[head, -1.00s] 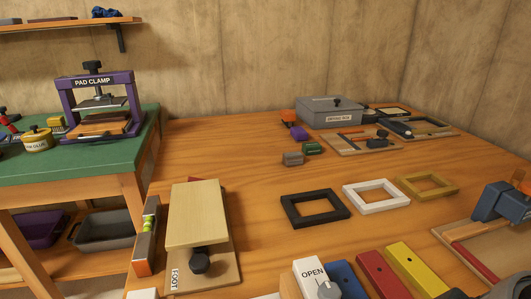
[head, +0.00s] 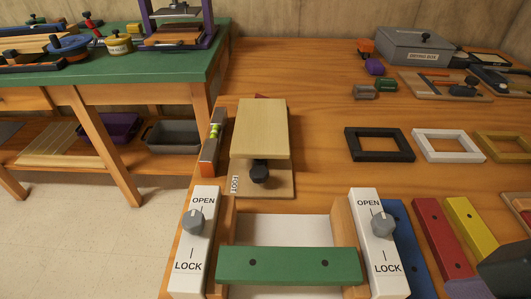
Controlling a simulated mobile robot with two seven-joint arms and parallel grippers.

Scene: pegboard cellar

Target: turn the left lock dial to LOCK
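The left lock dial (head: 192,224) is a grey round knob on a white panel (head: 184,283), with OPEN printed at the far end and LOCK at the near end. Its pale pointer mark seems to face the OPEN side. A matching right lock dial (head: 382,225) on a second white panel (head: 390,287) also seems to face OPEN. A green bar (head: 290,266) spans between the two panels, in front of a white surface. My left gripper is not in view. A dark grey shape at the lower right edge may be part of my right arm; no fingertips can be made out.
A wooden board with a black knob (head: 260,172) stands just behind the dials. Blue (head: 409,250), red (head: 440,235) and yellow (head: 470,230) bars lie to the right. Black (head: 379,158) and white (head: 448,157) frames lie farther back. Floor is open at left.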

